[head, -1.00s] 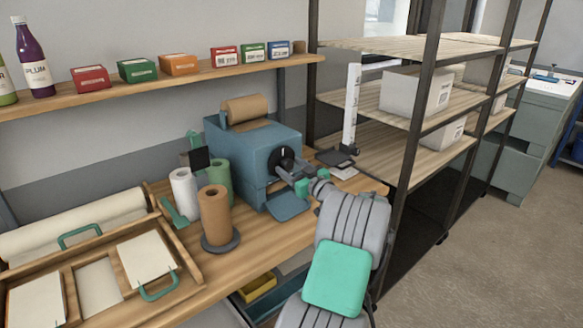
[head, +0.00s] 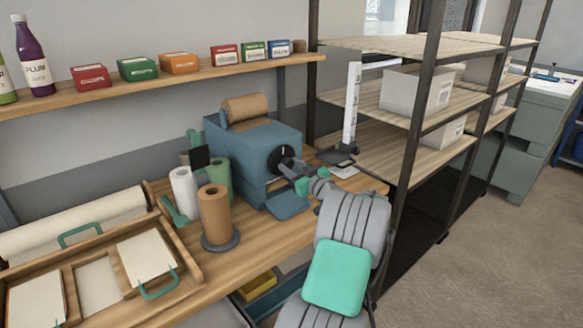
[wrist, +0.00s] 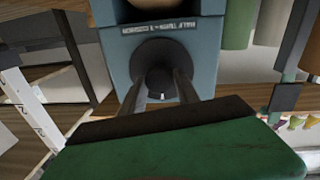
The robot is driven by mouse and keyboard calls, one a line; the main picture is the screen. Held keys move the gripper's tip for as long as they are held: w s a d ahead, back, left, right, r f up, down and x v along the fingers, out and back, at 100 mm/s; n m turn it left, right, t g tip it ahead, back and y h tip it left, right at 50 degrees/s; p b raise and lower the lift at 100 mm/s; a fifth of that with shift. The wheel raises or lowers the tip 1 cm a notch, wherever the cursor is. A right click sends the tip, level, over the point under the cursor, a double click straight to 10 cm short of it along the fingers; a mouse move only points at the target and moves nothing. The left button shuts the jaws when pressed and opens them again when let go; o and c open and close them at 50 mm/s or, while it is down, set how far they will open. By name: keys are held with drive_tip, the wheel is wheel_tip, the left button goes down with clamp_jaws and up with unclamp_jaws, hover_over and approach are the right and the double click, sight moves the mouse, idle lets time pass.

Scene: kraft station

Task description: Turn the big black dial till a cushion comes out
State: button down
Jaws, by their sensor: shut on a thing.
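The big black dial (head: 276,157) is on the front of a blue machine (head: 240,150), with a white mark pointing up in the head view. In the wrist view the dial (wrist: 158,90) is below a label, its white mark pointing down. My gripper (head: 287,165) reaches the dial from the front right. In the wrist view my gripper (wrist: 158,80) has a finger on each side of the dial and is shut on it. A blue tray (head: 288,206) sits low at the machine's front; I see no cushion on it. My fingers partly hide the dial.
A brown paper roll (head: 246,108) lies on top of the machine. White (head: 184,190), green (head: 218,178) and brown (head: 214,215) rolls stand left of it. A dark post (head: 412,120) of the shelving rises to the right. A wooden tray (head: 190,266) is at the left.

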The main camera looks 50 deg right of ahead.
drive_tip(key=shift+m, duration=0.3)
drive_tip(key=m+b, duration=0.1)
drive_tip(key=m, duration=0.2)
drive_tip(key=shift+m+b, duration=0.3)
drive_tip(key=shift+m, duration=0.1)
drive_tip(key=m, duration=0.5)
drive_tip(key=shift+d+r+g+y+p, duration=0.1)
drive_tip(key=shift+r+g+y+p, duration=0.1)
drive_tip(key=shift+g+y+p, duration=0.15)
drive_tip(key=m+p, duration=0.2)
drive_tip(key=m, duration=0.3)
drive_tip(key=shift+y, duration=0.35)
drive_tip(key=shift+s+d+f+m+y+p, duration=0.1)
drive_tip(key=shift+m+y+p, duration=0.2)
drive_tip(key=shift+m+p, duration=1.25)
drive_tip(key=shift+f+m+b, duration=0.1)
drive_tip(key=shift+m+b, duration=0.25)
drive_tip(key=shift+m, duration=0.2)
drive_tip(key=c, duration=0.9)
unclamp_jaws()
